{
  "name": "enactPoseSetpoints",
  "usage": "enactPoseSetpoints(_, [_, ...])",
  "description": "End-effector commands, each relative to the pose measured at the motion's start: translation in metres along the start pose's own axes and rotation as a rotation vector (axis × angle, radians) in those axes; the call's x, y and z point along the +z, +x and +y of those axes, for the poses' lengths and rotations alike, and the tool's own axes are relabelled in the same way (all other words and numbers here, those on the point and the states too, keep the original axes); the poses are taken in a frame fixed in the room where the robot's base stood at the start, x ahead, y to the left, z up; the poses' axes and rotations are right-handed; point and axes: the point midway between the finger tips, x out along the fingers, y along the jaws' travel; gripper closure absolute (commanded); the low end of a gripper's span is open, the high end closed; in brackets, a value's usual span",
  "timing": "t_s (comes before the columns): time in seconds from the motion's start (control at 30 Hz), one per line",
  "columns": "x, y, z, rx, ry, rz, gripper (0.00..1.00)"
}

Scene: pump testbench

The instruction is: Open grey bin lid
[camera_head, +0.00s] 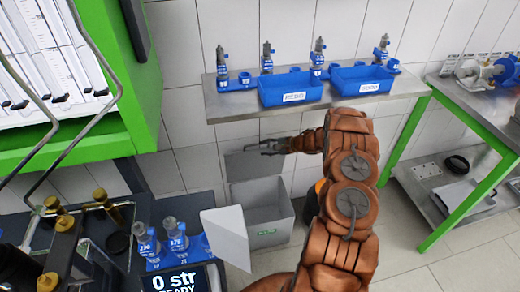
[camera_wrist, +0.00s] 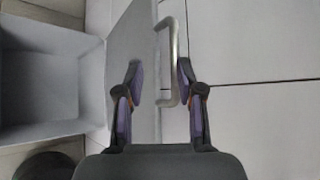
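The grey bin (camera_head: 268,222) stands on the floor against the tiled wall in the head view, with a green label on its front. Its lid (camera_head: 250,165) is up at the back of the bin, and the inside is visible. In the wrist view the bin's open inside (camera_wrist: 45,75) is at left, beside the lid panel (camera_wrist: 145,50). A metal handle (camera_wrist: 176,50) on the lid reaches between the fingers of my gripper (camera_wrist: 160,85). The fingers are apart on either side of it; the right one is close to the handle. In the head view my gripper (camera_head: 270,146) is small beside the lid.
A shelf (camera_head: 225,105) with blue bins (camera_head: 290,88) and small pumps hangs above my arm. A green-framed bench (camera_head: 470,115) stands at right. A pale panel (camera_head: 228,238) and a display (camera_head: 180,282) are in front at left. Floor is clear at lower right.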

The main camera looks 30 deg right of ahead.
Motion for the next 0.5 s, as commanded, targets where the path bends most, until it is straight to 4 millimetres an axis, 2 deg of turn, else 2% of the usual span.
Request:
enactPoseSetpoints(0.03, [-0.002,-0.012,-0.002,-0.003,0.0,0.005,0.63])
enactPoseSetpoints(0.2, [0.0,-0.044,0.0,-0.002,0.003,0.001,0.63])
enactPoseSetpoints(0.4, [0.0,-0.071,-0.001,-0.002,0.0,0.0,0.63])
enactPoseSetpoints(0.5, [0.0,-0.077,-0.001,-0.001,-0.001,-0.001,0.63])
